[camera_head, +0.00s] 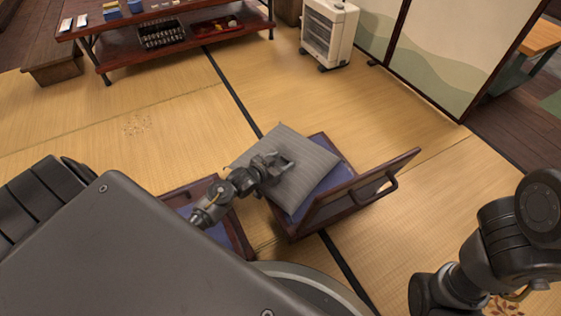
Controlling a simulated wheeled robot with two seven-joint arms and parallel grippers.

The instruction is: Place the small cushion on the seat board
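The small grey striped cushion (310,167) lies at a slant over the seat board (341,173) of a low wooden legless chair. The seat board's blue-purple top shows along the cushion's right side. The cushion's left corner reaches past the seat's left edge. I cannot tell whether the cushion rests fully on the board. My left gripper (284,165) is over the left-middle part of the cushion, its fingers pointing right. Whether it touches or pinches the fabric is unclear. My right arm shows at the lower right, but its gripper is out of view.
The chair's upright wooden back (362,187) stands on the seat's right side. A second low seat (226,226) is partly hidden by my body and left arm. A low table (187,51) and a white heater (328,33) stand at the back. The tatami between is clear.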

